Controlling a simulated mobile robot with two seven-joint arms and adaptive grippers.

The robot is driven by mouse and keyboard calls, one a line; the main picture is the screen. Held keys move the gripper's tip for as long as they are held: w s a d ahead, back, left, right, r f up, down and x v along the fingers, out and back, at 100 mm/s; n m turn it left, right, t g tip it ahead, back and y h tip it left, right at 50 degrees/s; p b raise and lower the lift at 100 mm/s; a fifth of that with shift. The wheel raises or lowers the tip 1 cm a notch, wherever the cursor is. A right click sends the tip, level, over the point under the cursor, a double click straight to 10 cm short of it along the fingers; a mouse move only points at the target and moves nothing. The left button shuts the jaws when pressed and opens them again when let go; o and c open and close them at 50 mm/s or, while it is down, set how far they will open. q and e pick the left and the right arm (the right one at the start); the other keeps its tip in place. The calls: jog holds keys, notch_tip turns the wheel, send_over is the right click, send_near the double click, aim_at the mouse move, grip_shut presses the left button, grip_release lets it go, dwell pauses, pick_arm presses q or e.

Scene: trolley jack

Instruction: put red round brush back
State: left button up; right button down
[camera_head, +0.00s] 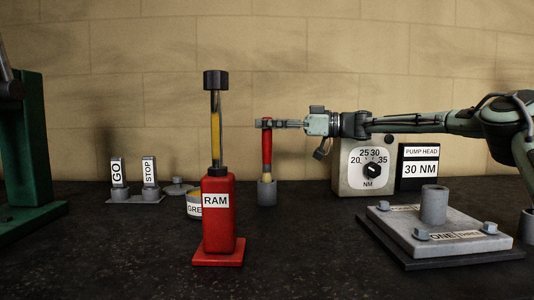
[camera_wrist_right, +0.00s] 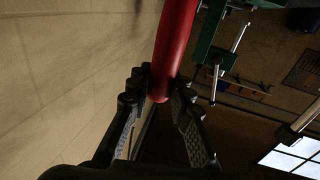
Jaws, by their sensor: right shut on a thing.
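The red round brush (camera_head: 267,152) stands upright with its red handle up and a pale yellowish lower end. It also shows in the right wrist view as a red handle (camera_wrist_right: 176,45) between the fingers. My right gripper (camera_head: 266,124) reaches in from the right and is shut on the handle near its top. A small grey cup (camera_head: 267,194) stands on the bench directly under the brush. The brush's lower end meets the cup's rim; its tip is hidden, so how deep it sits I cannot tell. My left gripper is out of view.
A red RAM unit (camera_head: 218,218) with a tall rod stands front left of the cup. A grease tin (camera_head: 194,206) is partly behind it. GO (camera_head: 118,173) and STOP (camera_head: 149,171) posts are further left. A dial box (camera_head: 350,183) and a grey plate block (camera_head: 400,234) stand right.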

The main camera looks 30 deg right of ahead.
aim_at(271, 143)
jog(key=shift+f, duration=2.5)
jog(key=c, duration=1.4)
grip_release()
jog(key=shift+f, duration=0.1)
jog(key=shift+o, duration=0.2)
jog(key=shift+s+d, duration=0.3)
jog(key=shift+d, duration=0.1)
jog(key=v, duration=1.1)
